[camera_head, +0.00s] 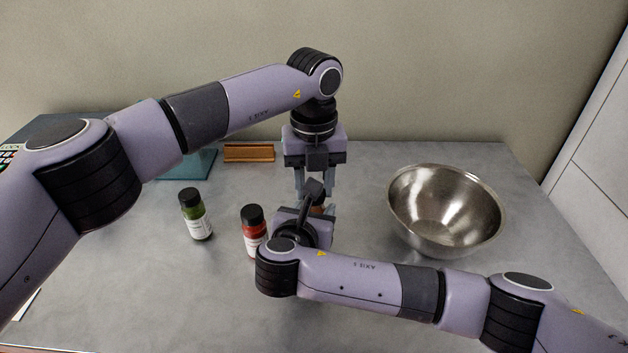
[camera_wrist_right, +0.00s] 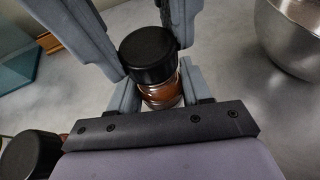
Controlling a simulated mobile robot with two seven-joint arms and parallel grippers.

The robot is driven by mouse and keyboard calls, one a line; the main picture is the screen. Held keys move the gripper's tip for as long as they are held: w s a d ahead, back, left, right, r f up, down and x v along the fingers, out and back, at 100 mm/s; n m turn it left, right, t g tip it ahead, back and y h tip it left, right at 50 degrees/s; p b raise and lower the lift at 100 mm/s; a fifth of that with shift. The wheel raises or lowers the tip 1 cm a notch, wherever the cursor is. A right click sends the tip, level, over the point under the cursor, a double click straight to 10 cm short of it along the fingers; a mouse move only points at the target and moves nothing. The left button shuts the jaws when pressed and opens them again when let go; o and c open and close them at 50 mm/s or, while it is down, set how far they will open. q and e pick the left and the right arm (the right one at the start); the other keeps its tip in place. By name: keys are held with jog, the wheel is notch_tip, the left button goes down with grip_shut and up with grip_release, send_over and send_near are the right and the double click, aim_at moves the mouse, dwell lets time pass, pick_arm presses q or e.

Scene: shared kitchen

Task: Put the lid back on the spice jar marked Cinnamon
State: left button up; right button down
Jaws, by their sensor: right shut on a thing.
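A small jar with brown-orange contents (camera_wrist_right: 162,94) stands between the fingers of my right gripper (camera_wrist_right: 160,88), which is shut on it. In the head view this gripper (camera_head: 318,208) and its wrist hide most of the jar. A black lid (camera_wrist_right: 148,54) is at the jar's mouth; I cannot tell whether it is seated. My left gripper (camera_head: 314,192) points down from above, one finger on each side of the lid. The fingers appear close to its rim, but I cannot tell if they grip it. No label on this jar is readable.
A jar with green contents (camera_head: 200,226) and one with red contents (camera_head: 254,240), both black-lidded, stand to the left. A steel bowl (camera_head: 445,215) stands on the right. The front counter (camera_head: 160,300) is clear.

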pick_arm(q)
jog(key=shift+f, duration=0.6)
jog(key=m, duration=0.6)
jog(key=shift+d, duration=0.1)
jog(key=m, duration=0.7)
jog(key=shift+s+d, duration=0.1)
jog(key=o, duration=1)
jog(key=shift+s, duration=0.1)
